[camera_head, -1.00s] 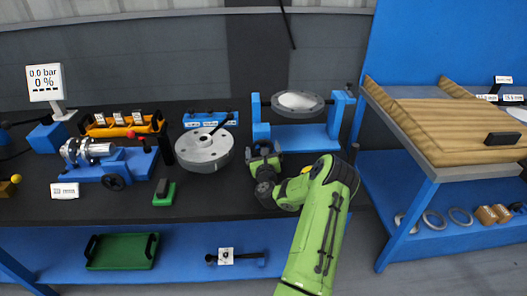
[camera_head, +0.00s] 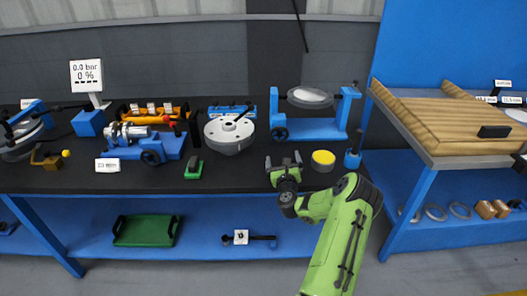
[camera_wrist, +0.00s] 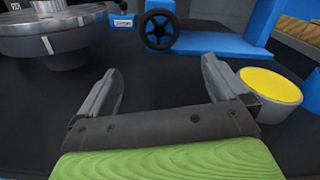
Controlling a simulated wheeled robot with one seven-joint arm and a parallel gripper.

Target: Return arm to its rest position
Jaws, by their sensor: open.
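My green arm reaches up from the lower right of the head view to the front of the dark bench top. My gripper (camera_head: 284,162) is over the bench, between the grey flanged disc and the yellow-topped round pot. In the wrist view my gripper (camera_wrist: 165,85) shows two fingers spread apart with nothing between them. The flanged disc (camera_head: 229,135) stands to its left; it also shows in the wrist view (camera_wrist: 60,35). The yellow-topped pot (camera_head: 323,161) stands just right of my gripper; in the wrist view the pot (camera_wrist: 272,90) is close beside the right finger.
A blue stand (camera_head: 309,128) with a round plate and a black handwheel (camera_wrist: 158,30) is behind my gripper. A blue fixture (camera_head: 145,147) and a small green block (camera_head: 194,168) lie left. A wooden-slatted rack (camera_head: 450,125) stands right. A green tray (camera_head: 146,231) sits on the lower shelf.

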